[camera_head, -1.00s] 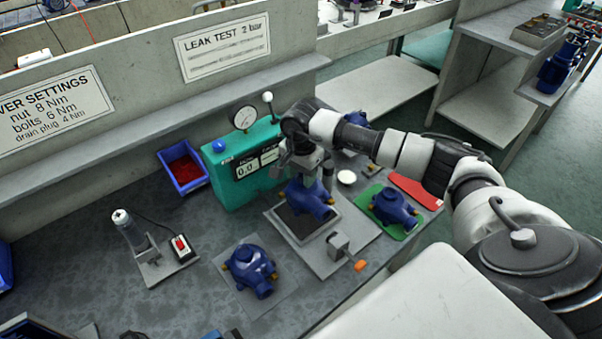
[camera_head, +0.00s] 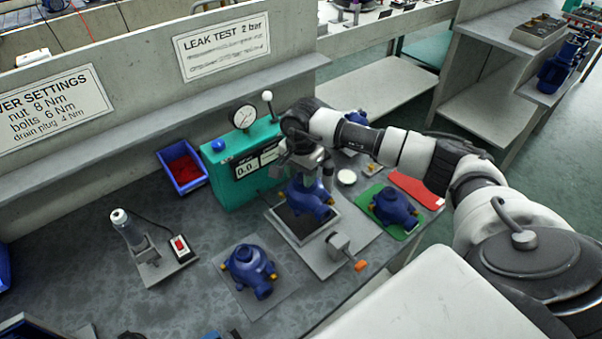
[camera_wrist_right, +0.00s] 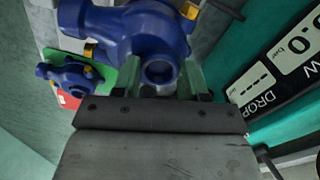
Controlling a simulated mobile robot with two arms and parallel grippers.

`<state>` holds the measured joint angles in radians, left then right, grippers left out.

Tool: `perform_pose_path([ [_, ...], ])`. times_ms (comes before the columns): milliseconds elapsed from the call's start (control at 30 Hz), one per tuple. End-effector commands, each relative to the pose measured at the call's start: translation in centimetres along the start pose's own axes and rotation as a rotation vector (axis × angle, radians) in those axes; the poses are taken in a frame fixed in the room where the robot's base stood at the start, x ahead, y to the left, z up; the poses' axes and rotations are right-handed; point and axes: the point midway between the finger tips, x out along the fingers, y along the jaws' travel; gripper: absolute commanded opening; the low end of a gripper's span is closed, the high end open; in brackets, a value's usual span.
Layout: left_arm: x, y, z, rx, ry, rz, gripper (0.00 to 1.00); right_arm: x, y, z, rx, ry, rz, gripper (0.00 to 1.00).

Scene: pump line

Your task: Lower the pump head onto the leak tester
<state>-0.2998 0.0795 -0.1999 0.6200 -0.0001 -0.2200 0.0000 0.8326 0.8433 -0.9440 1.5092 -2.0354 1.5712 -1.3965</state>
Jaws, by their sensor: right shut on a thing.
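The blue pump head (camera_head: 308,199) with yellow fittings is held by my right gripper (camera_head: 305,172), which is shut on it from above. It is over the dark plate of the leak tester (camera_head: 299,235); whether it touches the plate I cannot tell. The leak tester's green box (camera_head: 235,189), with gauge and displays, stands just behind. In the right wrist view the pump head (camera_wrist_right: 130,38) fills the top, between the jaws. The display panel (camera_wrist_right: 285,65) shows at its right. My left gripper is not in view.
A second blue pump (camera_head: 249,268) sits on a grey mat to the left. Another (camera_head: 393,207) is on a green mat at the right, beside a red mat (camera_head: 416,189). A clamp with an orange handle (camera_head: 360,265) stands in front. A blue bin (camera_head: 182,168) is at the left.

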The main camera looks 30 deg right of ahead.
Motion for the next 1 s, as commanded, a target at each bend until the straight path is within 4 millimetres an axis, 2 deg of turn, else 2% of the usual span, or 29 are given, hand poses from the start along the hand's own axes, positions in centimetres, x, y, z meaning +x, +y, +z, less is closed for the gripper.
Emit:
perform_pose_path([
  [1000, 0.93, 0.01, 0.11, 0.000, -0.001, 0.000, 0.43, 0.78, -0.07, -0.01, 0.000, 0.000, -0.003, 0.13],
])
